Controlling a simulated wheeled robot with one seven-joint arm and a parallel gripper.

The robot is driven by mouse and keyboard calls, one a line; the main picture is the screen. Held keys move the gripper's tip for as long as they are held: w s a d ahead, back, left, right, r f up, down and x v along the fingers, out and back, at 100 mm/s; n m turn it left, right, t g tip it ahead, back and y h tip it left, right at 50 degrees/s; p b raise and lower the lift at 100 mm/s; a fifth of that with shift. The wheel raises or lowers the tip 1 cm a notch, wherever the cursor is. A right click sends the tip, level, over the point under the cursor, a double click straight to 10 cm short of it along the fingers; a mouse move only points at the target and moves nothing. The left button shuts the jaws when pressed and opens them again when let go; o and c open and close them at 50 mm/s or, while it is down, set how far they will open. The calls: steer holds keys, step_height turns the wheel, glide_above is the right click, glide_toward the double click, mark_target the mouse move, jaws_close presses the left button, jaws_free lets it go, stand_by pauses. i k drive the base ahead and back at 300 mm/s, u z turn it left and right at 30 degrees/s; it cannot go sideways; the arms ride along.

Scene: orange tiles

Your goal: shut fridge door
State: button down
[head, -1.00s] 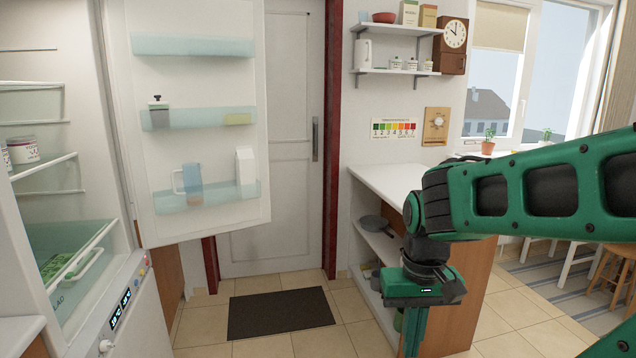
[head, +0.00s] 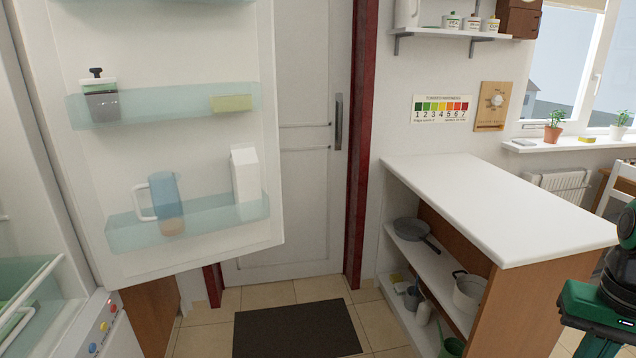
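The fridge door (head: 185,60) stands wide open in the head view, its inner side facing me. Its shelves hold a blue jug (head: 167,200), a white carton (head: 246,175), a dark jar (head: 101,97) and a yellow block (head: 231,103). The fridge body (head: 40,120) is at the left edge, its inside partly visible. My green arm end (head: 600,310) is at the lower right, far from the door and cut off by the frame. The fingers of my gripper are out of view.
A white-topped counter (head: 490,200) with open shelves holding pans stands between the door and my arm. A dark mat (head: 297,332) lies on the tiled floor before a closed grey door (head: 300,190). The floor around the mat is clear.

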mark_target(166, 58)
steer(key=u, duration=0.05)
steer(key=i, duration=1.5)
steer(key=u, duration=0.3)
